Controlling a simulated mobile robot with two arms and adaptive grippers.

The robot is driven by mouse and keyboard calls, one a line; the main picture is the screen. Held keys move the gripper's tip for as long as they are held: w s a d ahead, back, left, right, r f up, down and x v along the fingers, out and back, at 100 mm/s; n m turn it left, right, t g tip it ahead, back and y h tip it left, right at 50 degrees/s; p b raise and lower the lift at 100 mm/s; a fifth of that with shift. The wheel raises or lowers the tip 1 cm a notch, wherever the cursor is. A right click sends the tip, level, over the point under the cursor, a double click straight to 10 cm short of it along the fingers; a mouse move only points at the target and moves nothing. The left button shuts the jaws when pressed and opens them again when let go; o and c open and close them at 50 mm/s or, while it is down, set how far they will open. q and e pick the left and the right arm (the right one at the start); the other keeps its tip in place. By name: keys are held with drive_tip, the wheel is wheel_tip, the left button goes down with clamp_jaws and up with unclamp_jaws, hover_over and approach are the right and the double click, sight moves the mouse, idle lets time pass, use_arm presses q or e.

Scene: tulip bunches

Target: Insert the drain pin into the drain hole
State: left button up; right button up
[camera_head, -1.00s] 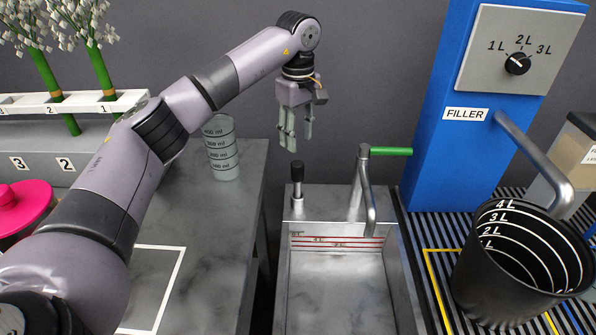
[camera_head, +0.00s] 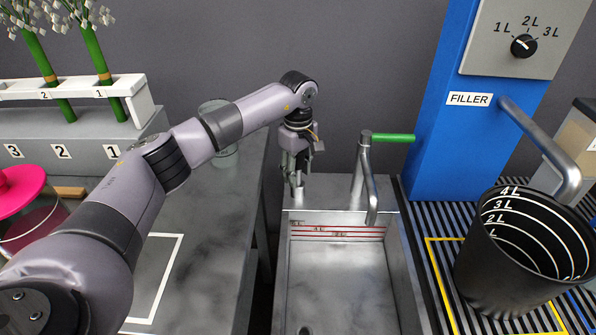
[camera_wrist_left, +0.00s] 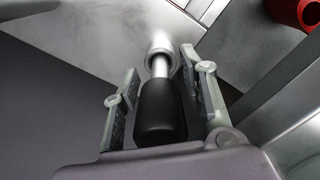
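The drain pin (camera_head: 298,192) stands upright in a round socket on the back left rim of the sink (camera_head: 340,270). Its black handle (camera_wrist_left: 160,110) shows in the left wrist view, above a thin metal shaft. My left gripper (camera_head: 295,177) is lowered over the pin from above. In the left wrist view its fingers (camera_wrist_left: 162,68) are apart, one on each side of the handle, with a small gap showing at the right. The drain hole (camera_head: 304,330) is a dark spot in the sink floor at the bottom edge. My right gripper is not in view.
A faucet (camera_head: 368,185) with a green lever (camera_head: 393,138) stands right of the pin. The blue filler (camera_head: 445,145) and black bucket (camera_head: 520,255) are at the right. A measuring cup (camera_head: 222,148) is partly behind my arm. A table (camera_head: 215,240) borders the sink at left.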

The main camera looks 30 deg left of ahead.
use_arm(q)
drive_tip(key=shift+c, duration=0.4)
clamp_jaws()
